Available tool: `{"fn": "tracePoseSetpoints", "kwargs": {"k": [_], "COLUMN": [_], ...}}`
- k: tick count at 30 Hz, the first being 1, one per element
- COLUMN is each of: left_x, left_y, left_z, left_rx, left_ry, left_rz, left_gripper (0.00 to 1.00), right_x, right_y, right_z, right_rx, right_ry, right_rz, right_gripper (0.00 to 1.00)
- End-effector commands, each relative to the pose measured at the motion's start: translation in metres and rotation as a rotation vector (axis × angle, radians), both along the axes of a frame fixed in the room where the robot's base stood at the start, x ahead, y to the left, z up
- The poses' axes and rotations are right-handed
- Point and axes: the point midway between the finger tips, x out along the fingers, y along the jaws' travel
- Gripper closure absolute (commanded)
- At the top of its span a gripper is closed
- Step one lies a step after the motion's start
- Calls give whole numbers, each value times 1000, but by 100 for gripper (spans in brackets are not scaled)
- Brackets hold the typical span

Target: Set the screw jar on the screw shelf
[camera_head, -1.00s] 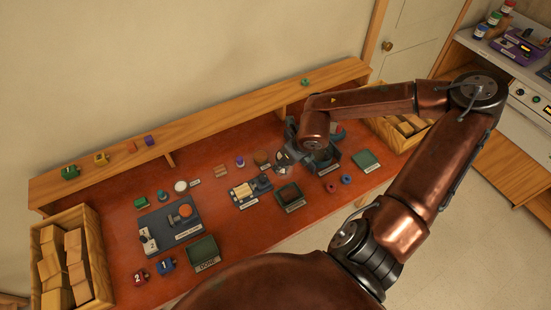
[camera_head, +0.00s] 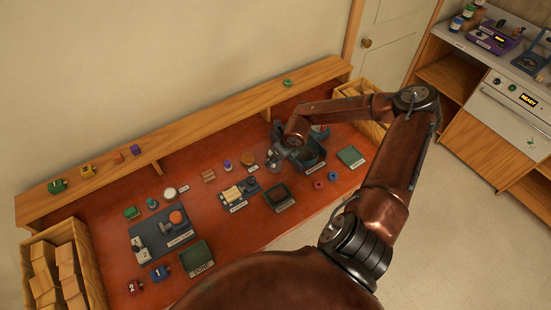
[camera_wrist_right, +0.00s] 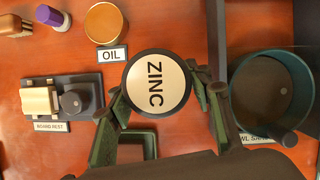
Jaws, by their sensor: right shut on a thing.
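A round jar with a dark rim and a pale lid marked ZINC (camera_wrist_right: 160,84) is between the fingers of my right gripper in the right wrist view. The gripper (camera_wrist_right: 165,100) is shut on it, one finger on each side. The lid hides the jar's body, so I cannot see its contents or its height above the bench. In the head view my right gripper (camera_head: 275,157) is over the back of the red bench. A long raised wooden shelf (camera_head: 190,133) runs along the wall behind; no screw label is readable on it. My left gripper is not in view.
An amber-topped jar by the OIL label (camera_wrist_right: 105,23), a board rest (camera_wrist_right: 62,98) and a dark round bowl (camera_wrist_right: 270,88) stand close around the gripper. Small coloured items sit on the shelf's left part. A wooden crate (camera_head: 80,235) stands front left.

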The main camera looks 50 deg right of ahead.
Motion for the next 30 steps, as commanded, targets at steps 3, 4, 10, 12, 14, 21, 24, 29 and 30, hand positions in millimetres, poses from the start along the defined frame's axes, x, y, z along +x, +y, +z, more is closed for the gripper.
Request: {"fn": "tracePoseSetpoints", "kwargs": {"k": [3, 4, 10, 12, 14, 21, 24, 29, 30], "left_x": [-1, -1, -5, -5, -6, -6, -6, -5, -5], "left_y": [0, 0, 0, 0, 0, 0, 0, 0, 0], "left_z": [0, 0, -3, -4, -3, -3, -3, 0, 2], "left_rx": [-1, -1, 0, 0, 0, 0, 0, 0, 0], "left_ry": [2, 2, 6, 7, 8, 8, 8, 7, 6], "left_rz": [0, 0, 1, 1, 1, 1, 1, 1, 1], "left_gripper": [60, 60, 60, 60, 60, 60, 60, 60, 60], "right_x": [1, 1, 1, 0, 0, 0, 0, 0, 0], "right_y": [0, 0, 0, 0, 0, 0, 0, 0, 0], "right_z": [-1, -1, -4, -5, -4, -4, -4, -1, 2], "right_rx": [-1, -1, -1, -1, -1, -1, -1, -1, -1], "right_ry": [-4, -4, -3, -1, -1, -1, -1, -2, -2], "right_rz": [0, 0, 1, 1, 1, 1, 1, 1, 1], "right_gripper": [90, 90, 90, 52, 48, 36, 36, 36, 36]}}
